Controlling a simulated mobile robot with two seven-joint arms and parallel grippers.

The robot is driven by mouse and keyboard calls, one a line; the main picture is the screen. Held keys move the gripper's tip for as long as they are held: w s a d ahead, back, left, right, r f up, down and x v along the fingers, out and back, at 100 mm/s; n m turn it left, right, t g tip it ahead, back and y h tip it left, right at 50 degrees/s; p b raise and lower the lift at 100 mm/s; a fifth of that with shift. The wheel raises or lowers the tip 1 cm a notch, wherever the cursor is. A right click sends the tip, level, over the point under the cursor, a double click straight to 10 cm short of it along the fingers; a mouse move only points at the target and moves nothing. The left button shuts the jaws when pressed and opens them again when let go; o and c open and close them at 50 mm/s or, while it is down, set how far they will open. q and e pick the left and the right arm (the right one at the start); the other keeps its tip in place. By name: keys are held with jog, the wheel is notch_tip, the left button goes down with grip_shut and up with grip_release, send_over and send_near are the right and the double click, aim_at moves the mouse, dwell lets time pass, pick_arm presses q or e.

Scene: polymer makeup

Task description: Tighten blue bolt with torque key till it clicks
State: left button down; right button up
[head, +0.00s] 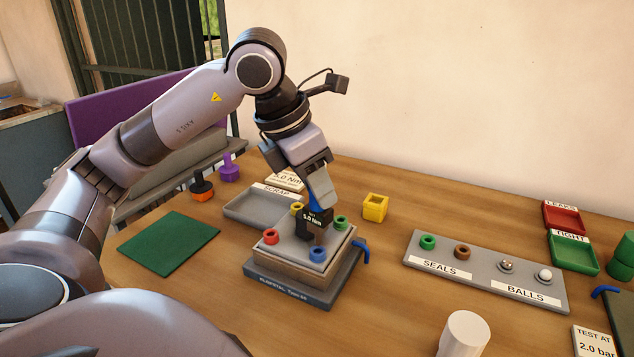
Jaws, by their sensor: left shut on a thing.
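The blue bolt (318,255) sits at the front corner of a square block (298,262) on a grey base fixture. A red bolt (270,237), a yellow bolt (297,208) and a green bolt (341,223) are at the other corners. The key's lower end is over the block's top, behind the blue bolt in this view. I cannot tell whether it touches anything. My right gripper is out of view.
A blue handle (361,250) sticks out at the fixture's right. A grey scrap tray (245,207) and yellow cube (375,207) are close behind. A seals-and-balls tray (480,276) and white cylinder (464,333) stand right. A green mat (169,243) lies left.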

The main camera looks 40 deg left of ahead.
pick_arm(q)
jog(key=shift+f+b, duration=1)
jog(key=shift+f, duration=0.15)
dwell(0.4)
jog(key=c, duration=0.8)
grip_release()
jog(key=p+v, duration=0.1)
jog(key=v, duration=0.6)
jog(key=shift+s+r, duration=0.1)
